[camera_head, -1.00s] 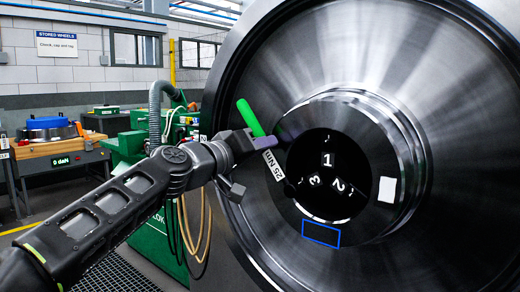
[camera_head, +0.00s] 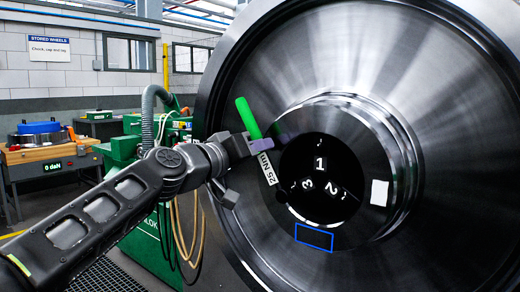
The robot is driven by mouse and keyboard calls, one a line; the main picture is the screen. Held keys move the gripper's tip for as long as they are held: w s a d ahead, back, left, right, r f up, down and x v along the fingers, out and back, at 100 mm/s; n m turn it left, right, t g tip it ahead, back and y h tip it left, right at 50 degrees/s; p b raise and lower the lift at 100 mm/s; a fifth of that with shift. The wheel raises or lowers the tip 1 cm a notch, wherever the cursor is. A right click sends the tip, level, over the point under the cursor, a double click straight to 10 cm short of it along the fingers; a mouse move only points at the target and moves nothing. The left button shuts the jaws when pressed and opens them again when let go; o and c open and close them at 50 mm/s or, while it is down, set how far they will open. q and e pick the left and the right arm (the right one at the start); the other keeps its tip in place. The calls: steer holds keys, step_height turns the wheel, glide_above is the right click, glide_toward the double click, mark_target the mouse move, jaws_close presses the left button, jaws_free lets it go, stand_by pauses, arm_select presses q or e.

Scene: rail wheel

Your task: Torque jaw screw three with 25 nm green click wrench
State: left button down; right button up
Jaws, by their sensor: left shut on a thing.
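The green click wrench (camera_head: 248,118) with a white "25 Nm" tag (camera_head: 267,168) is held by my left gripper (camera_head: 257,144). Its green handle points up and slightly left, in front of the wheel (camera_head: 400,60). The black hub face (camera_head: 320,205) shows jaws marked 1 at the top, 2 at the lower right and 3 (camera_head: 307,184) at the lower left. My left gripper is left of the hub face. The wrench's working end is hard to make out against the dark hub. My right gripper does not show.
A blue-outlined rectangle (camera_head: 314,237) and a white patch (camera_head: 379,192) are on the hub. A green machine (camera_head: 125,150) with hanging hoses stands behind my left arm. A wooden-topped bench (camera_head: 45,152) with a "0 daN" display is at the far left.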

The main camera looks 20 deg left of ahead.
arm_select(q)
steer(key=shift+v, duration=0.75)
steer(key=shift+a+b, duration=0.1)
steer(key=shift+b, duration=0.25)
steer(key=b+v, duration=0.2)
steer(key=v, duration=0.2)
steer(key=shift+s+r, duration=0.15)
